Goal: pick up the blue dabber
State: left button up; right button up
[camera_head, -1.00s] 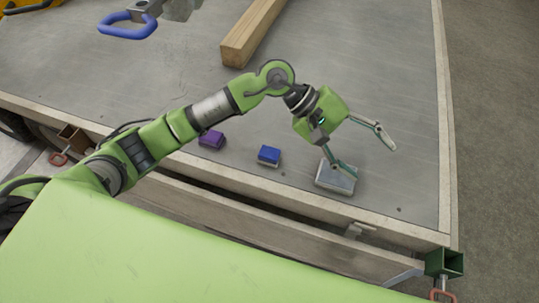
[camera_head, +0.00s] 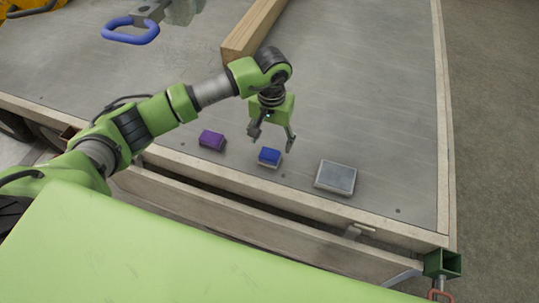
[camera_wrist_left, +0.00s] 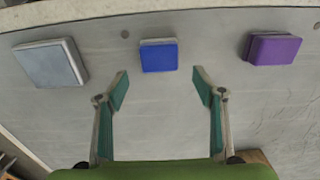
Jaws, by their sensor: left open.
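The blue dabber (camera_head: 269,157) is a small block with a blue top and a paler base, lying on the grey trailer bed. In the left wrist view the blue dabber (camera_wrist_left: 159,56) is at top centre, beyond the gap between my fingertips. My left gripper (camera_head: 272,143) is open and empty, pointing down just above and behind the dabber in the head view. Its two fingers also show in the left wrist view (camera_wrist_left: 161,90), spread wide and apart from the dabber. My right gripper is not in view.
A purple block (camera_head: 212,140) lies left of the dabber, and a grey flat box (camera_head: 336,177) lies right of it. A wooden beam (camera_head: 252,30) lies behind my arm. The trailer's front rim (camera_head: 300,200) runs close in front. A blue handle (camera_head: 131,31) is at upper left.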

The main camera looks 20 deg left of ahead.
aim_at(270, 152)
pick_arm(q)
jog(key=f, duration=0.1)
jog(key=f+p, duration=0.1)
jog(key=f, duration=0.1)
jog(key=s+f, duration=0.1)
jog(key=f, duration=0.1)
jog(key=shift+p, duration=0.35)
jog(key=shift+w+f, duration=0.1)
jog(key=shift+f, duration=0.45)
jog(key=c, duration=1.2)
